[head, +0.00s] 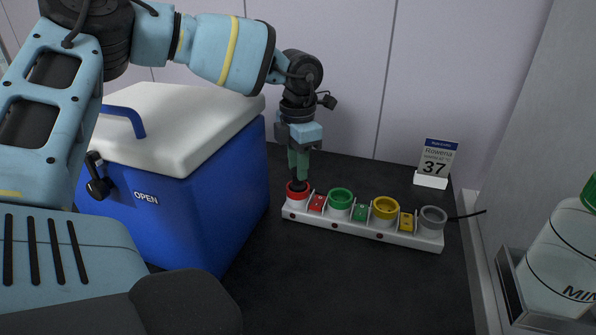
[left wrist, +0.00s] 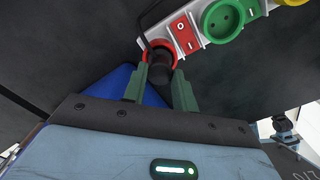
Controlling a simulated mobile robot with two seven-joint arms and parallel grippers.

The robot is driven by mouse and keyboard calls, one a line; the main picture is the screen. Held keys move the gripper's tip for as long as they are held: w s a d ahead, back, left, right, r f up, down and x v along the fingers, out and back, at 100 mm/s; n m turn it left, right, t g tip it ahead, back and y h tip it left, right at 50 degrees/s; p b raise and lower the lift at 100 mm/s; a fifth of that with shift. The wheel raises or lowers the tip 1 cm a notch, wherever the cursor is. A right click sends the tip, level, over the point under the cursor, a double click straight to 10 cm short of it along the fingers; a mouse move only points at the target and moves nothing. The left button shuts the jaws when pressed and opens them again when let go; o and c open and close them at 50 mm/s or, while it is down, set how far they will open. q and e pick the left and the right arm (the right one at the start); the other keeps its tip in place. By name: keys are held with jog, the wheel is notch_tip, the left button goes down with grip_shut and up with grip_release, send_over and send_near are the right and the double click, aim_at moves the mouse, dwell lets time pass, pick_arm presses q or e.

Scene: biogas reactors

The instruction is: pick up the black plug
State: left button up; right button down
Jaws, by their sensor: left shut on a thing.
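The black plug (head: 298,187) sits at the red socket (head: 290,201) on the left end of the white power strip (head: 361,229). My left gripper (head: 299,172) points down over that socket and is shut on the plug. In the left wrist view the plug (left wrist: 161,68) is between the two green fingers (left wrist: 160,85), in front of the red ring (left wrist: 147,50). I cannot tell whether its pins are still in the socket. My right gripper is not in view.
The strip also has green (head: 340,204), yellow (head: 384,209) and grey (head: 432,221) sockets with switches between. A blue cooler (head: 222,199) with a white lid stands close at left. A sign (head: 436,160) stands behind. A white container (head: 560,260) is at right.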

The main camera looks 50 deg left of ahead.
pick_arm(q)
grip_shut()
jog(key=shift+r, duration=0.1)
notch_tip(320, 180, up, 10)
dwell(0.4)
